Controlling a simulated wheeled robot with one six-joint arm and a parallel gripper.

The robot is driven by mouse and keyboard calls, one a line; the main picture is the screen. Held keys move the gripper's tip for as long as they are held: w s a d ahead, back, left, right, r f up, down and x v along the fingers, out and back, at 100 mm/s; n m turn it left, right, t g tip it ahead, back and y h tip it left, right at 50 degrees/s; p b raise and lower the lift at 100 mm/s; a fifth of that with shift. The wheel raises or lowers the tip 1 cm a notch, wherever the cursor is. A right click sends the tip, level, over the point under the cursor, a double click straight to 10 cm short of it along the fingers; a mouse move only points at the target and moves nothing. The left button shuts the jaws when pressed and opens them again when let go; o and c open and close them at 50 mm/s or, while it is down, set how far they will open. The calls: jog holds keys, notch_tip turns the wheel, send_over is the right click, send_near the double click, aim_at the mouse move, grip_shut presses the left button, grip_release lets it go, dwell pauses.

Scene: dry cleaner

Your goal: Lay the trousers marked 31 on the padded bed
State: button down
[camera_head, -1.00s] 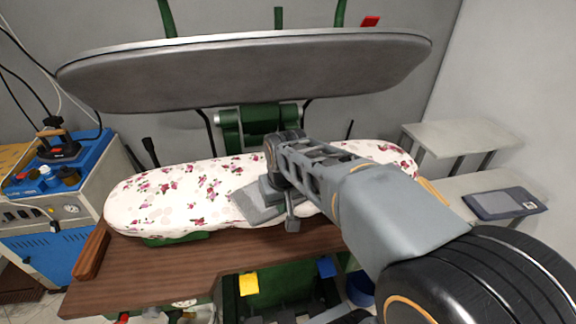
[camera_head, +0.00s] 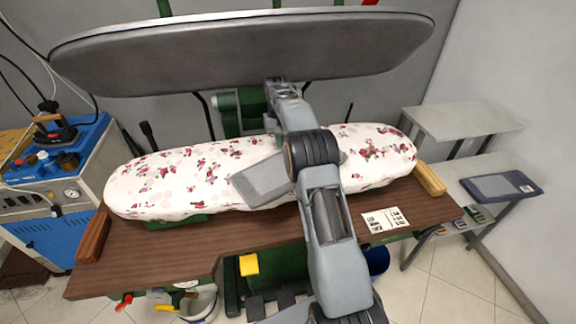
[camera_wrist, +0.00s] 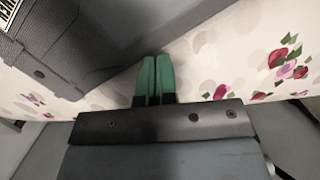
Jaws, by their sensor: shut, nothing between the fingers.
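A folded grey garment, likely the trousers (camera_head: 260,180), lies flat on the floral padded bed (camera_head: 165,187), left of my arm, which hides its right side. Grey woven cloth (camera_wrist: 50,65) shows at upper left in the wrist view, with a cut-off label at the corner; I cannot read a number. My gripper's green fingers (camera_wrist: 156,60) are together with nothing between them, above the floral cover. In the head view the end of my arm is over the back of the bed, by the raised press head, and the fingertips are not clear.
The grey press head (camera_head: 240,55) is raised above the bed. A blue-grey folded garment (camera_head: 500,186) with a white label lies on the lower right shelf. A wooden board (camera_head: 150,262) runs along the front. A blue machine (camera_head: 60,190) stands at left.

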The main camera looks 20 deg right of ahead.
jog(key=s, duration=0.3)
jog(key=s+a, duration=0.1)
jog(key=s, duration=0.3)
jog(key=s+a, duration=0.1)
jog(key=s, duration=0.3)
jog(key=shift+s+a, duration=0.15)
jog(key=shift+s, duration=0.1)
jog(key=shift+s+f, duration=0.15)
jog(key=shift+f, duration=0.75)
jog(key=shift+s+f, duration=0.1)
jog(key=shift+f, duration=0.05)
jog(key=shift+w, duration=0.6)
